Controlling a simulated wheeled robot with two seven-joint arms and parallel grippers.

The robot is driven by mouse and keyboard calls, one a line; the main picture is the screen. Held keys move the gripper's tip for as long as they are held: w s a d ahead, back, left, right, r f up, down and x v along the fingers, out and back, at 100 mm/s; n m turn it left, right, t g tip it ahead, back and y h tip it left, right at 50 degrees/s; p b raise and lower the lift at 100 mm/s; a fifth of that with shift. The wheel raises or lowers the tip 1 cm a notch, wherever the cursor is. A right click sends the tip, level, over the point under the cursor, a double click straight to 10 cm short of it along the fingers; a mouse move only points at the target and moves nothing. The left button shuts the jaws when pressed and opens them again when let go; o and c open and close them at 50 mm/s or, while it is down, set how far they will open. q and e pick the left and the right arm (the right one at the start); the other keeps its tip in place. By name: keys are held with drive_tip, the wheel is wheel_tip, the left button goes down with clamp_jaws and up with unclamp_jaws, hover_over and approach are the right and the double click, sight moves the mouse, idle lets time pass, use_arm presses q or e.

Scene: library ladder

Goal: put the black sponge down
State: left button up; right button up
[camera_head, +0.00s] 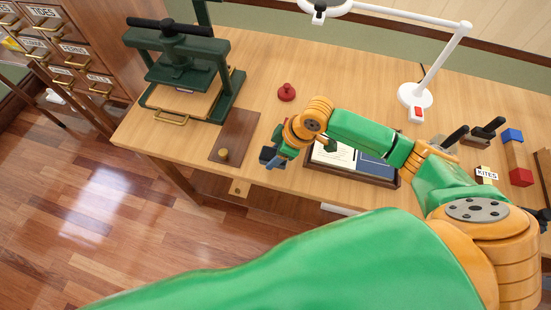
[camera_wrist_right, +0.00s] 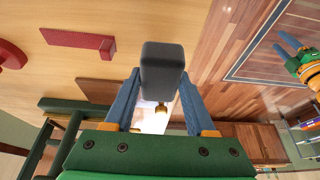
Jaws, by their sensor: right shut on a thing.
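My right gripper (camera_head: 274,161) is shut on the black sponge (camera_head: 268,154), which shows as a small dark block over the front part of the table (camera_head: 255,75). In the right wrist view the sponge (camera_wrist_right: 162,70) is a dark grey block held between the two blue fingers of the right gripper (camera_wrist_right: 158,85). Whether the sponge touches the table is hard to tell; it looks held above it. My left gripper (camera_wrist_right: 286,48) shows only in the right wrist view, at the upper right, with its blue fingers apart and empty.
A brown board with a brass knob (camera_head: 223,154) lies left of the sponge. A green press (camera_head: 180,62) stands beyond it. A red stamp (camera_head: 286,93) stands behind the gripper. A tray (camera_head: 318,176) with papers lies right of it. A white lamp (camera_head: 414,96) stands further right.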

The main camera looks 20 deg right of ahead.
drive_tip(key=f, duration=0.4)
drive_tip(key=shift+w+d, duration=0.2)
drive_tip(key=shift+w, duration=0.15)
drive_tip(key=shift+f, duration=0.2)
drive_tip(key=o, duration=1.2)
drive_tip(key=shift+r, duration=0.15)
drive_tip(key=shift+r, duration=0.3)
drive_tip(key=p+v, duration=0.1)
drive_tip(key=v, duration=1)
drive_tip(key=shift+s+d+r, duration=0.2)
drive_tip(key=shift+r, duration=0.05)
